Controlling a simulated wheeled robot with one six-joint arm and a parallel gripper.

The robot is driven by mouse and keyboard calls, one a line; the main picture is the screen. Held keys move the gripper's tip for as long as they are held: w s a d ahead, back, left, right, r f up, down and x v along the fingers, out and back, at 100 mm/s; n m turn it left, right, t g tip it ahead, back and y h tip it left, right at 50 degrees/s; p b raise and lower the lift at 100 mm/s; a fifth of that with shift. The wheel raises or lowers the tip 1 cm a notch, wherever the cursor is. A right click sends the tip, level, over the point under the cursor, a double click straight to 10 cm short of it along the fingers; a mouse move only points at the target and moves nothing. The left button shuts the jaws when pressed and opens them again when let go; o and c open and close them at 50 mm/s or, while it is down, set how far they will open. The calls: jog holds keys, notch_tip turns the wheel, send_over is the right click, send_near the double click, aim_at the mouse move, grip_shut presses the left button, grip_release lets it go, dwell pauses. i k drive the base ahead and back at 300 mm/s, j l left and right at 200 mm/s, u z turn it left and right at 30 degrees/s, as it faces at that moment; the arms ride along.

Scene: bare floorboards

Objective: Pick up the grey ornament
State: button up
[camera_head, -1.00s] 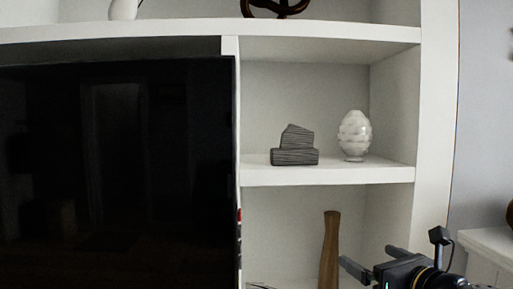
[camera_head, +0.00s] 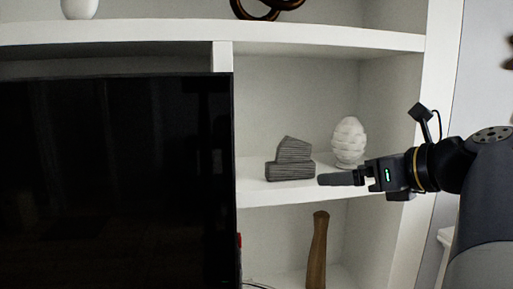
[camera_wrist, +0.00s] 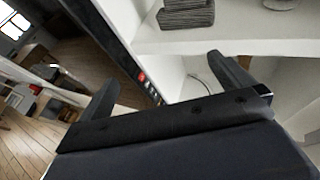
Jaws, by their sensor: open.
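The grey ornament (camera_head: 291,160) is a ribbed, stepped block standing on the middle white shelf. In the wrist view its lower part (camera_wrist: 187,14) shows at the top edge, and the rest is cut off. My gripper (camera_head: 338,179) reaches in from the right in the head view, its fingers pointing left at the height of the shelf's front edge. The fingertips appear just right of the ornament and apart from it. In the wrist view my gripper (camera_wrist: 165,80) has its two fingers spread wide with nothing between them.
A white egg-shaped ornament (camera_head: 348,142) stands right of the grey one, behind my gripper. The shelf board (camera_head: 262,195) has a front edge close to my fingers. A black television (camera_head: 115,180) is at the left. A brown wooden vase (camera_head: 317,250) stands on the shelf below.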

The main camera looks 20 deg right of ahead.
aim_at(293, 161)
jog(key=i+j+z, duration=0.45)
jog(key=j+z, duration=0.15)
jog(key=i+j+z, duration=0.25)
jog(key=j, duration=0.2)
jog(key=k, duration=0.1)
